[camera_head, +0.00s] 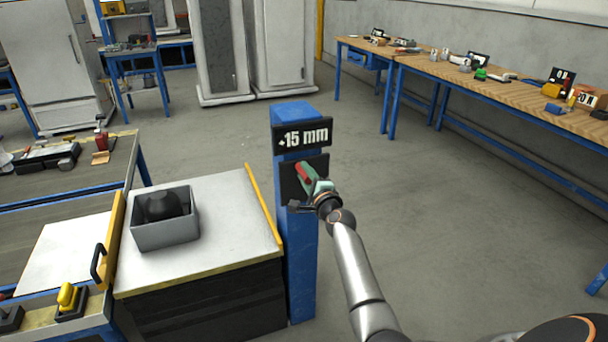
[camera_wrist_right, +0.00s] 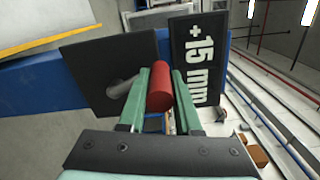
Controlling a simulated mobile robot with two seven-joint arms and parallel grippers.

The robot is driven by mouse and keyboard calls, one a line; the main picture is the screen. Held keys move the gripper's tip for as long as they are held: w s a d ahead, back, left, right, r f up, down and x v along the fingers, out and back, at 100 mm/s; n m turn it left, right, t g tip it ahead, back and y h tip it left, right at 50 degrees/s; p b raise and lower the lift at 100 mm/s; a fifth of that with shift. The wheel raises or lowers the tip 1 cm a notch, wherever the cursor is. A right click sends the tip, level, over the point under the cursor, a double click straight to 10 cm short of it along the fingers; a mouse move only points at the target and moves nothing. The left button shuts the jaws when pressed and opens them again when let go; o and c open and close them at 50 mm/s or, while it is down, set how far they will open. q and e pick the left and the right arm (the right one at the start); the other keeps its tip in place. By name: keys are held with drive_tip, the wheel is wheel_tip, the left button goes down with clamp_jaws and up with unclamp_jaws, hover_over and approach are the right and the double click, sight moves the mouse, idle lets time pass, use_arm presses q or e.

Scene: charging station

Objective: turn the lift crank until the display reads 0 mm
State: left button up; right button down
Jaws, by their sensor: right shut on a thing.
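The display (camera_head: 303,135) on top of the blue post (camera_head: 302,250) reads +15 mm in the head view. It also shows in the right wrist view (camera_wrist_right: 200,55). Below the display is a black plate (camera_head: 290,187) that carries the lift crank with its red handle (camera_head: 306,172). My right gripper (camera_head: 314,184) is at the crank, its green fingers shut on the red handle. In the right wrist view the red handle (camera_wrist_right: 160,88) lies between the two fingers, and a grey crank part (camera_wrist_right: 122,87) shows beside it. My left gripper is not in view.
A white-topped lift table (camera_head: 225,205) beside the post bears a grey bin (camera_head: 165,232) with a dark object inside. A workbench (camera_head: 60,190) is at the left. A long wooden table (camera_head: 480,85) with several items stands at the right. The floor between is clear.

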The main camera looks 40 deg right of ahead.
drive_tip(key=c, duration=0.6)
unclamp_jaws()
drive_tip(key=shift+s, duration=0.1)
drive_tip(key=p+v, duration=0.2)
drive_tip(key=v, duration=1)
drive_tip(key=shift+s+a, duration=0.1)
